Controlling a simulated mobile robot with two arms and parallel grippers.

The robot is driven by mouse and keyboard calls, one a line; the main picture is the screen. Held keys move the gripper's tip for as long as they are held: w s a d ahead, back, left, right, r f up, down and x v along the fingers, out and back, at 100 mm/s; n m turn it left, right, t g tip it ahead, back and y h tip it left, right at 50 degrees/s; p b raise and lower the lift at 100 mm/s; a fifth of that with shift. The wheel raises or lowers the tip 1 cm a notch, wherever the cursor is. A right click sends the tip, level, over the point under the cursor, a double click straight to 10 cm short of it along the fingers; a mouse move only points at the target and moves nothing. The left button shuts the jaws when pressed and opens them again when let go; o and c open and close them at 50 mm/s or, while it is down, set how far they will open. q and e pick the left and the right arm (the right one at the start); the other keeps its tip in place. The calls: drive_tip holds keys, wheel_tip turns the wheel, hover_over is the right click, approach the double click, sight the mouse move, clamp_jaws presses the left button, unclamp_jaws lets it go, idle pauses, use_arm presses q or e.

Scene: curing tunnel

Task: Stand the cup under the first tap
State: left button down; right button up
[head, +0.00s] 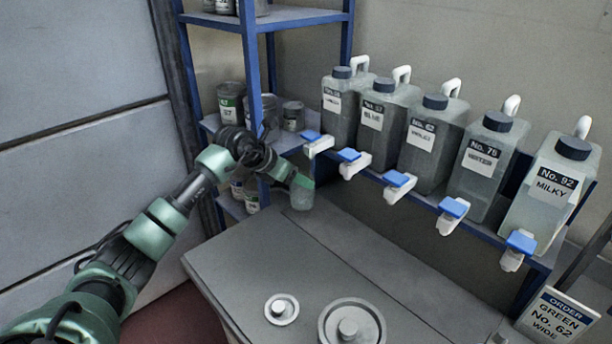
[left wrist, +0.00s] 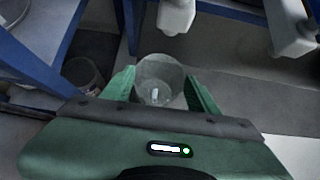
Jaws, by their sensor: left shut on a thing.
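A clear cup (head: 302,198) hangs upright in my left gripper (head: 299,183), below and slightly left of the leftmost tap (head: 318,147), which is white with a blue lever. The cup appears apart from the counter. In the left wrist view the cup (left wrist: 158,72) sits between the green fingers of the gripper (left wrist: 160,92), and its inside looks empty apart from a small bright glint. The white nozzle of a tap (left wrist: 176,18) shows just beyond the cup, a second one (left wrist: 290,36) further right. My right gripper is out of view.
Several grey jugs (head: 387,125) with taps stand in a row on a blue-edged shelf. A blue rack (head: 250,60) with tins stands close behind my left arm. The grey counter (head: 260,250) bears round metal discs (head: 282,309). An order sign (head: 556,318) reads GREEN No. 62 WIDE.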

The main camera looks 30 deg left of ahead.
sight(311, 175)
use_arm(q)
drive_tip(key=w, duration=0.1)
drive_tip(key=w+d, duration=0.1)
drive_tip(key=w, duration=0.1)
drive_tip(key=shift+d, duration=0.1)
wheel_tip(311, 175, down, 4)
drive_tip(key=b, duration=0.2)
drive_tip(key=shift+r+b, duration=0.1)
drive_tip(key=shift+b, duration=0.3)
drive_tip(key=shift+w+r, duration=0.1)
drive_tip(key=shift+c, duration=2.1)
unclamp_jaws()
